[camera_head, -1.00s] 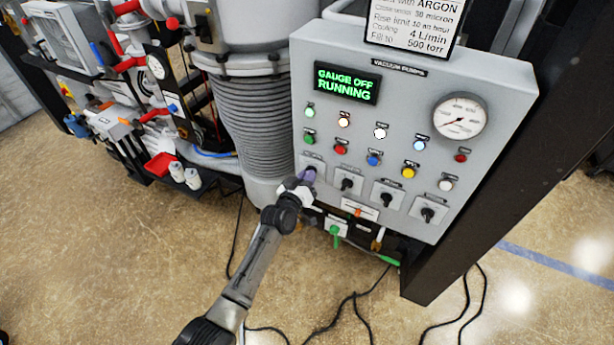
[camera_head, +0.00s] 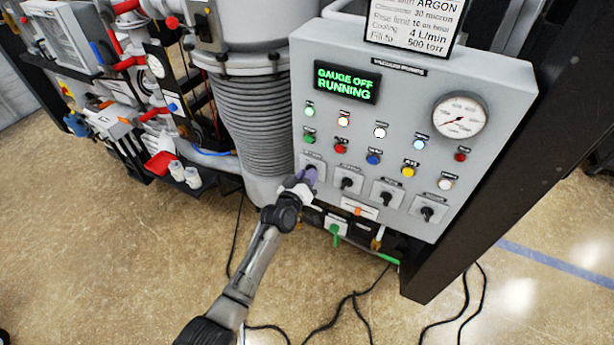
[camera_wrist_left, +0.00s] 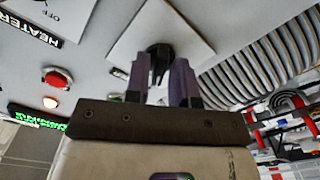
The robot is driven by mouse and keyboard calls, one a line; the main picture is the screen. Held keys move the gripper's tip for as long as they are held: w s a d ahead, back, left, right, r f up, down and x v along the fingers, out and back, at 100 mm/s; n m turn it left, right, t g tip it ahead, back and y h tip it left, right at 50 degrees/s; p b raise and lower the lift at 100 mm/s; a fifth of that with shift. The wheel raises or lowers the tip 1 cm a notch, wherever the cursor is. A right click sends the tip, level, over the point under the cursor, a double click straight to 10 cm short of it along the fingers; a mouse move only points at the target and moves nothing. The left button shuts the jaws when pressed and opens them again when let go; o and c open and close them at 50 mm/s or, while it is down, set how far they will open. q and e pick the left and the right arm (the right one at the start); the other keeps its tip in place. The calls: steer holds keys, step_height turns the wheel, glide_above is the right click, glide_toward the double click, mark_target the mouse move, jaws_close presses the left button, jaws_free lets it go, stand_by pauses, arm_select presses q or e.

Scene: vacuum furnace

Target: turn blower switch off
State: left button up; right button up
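The leftmost rotary switch is a black knob on a light square plate (camera_head: 313,161), low on the grey control panel. Its label is too small to read, so I cannot tell if it is the blower switch. My left gripper (camera_head: 308,176) is at this switch and hides most of its knob. In the left wrist view the black knob (camera_wrist_left: 160,58) sits between the two purple fingers (camera_wrist_left: 160,82). The fingers stand close on either side; I cannot tell whether they press on it. My right gripper is not in view.
More black switches (camera_head: 347,184) stand to the right in the same row. Above are coloured buttons and lamps (camera_head: 374,157), a green display (camera_head: 346,82) reading "GAUGE OFF RUNNING", and a round gauge (camera_head: 460,115). A ribbed grey duct (camera_head: 255,120) stands just left of the panel.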

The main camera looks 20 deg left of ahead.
arm_select(q)
steer(key=shift+o, duration=1.1)
steer(key=shift+s, duration=0.1)
steer(key=s+a+p, duration=0.1)
steer(key=s, duration=1.2)
steer(key=shift+s+a, duration=0.3)
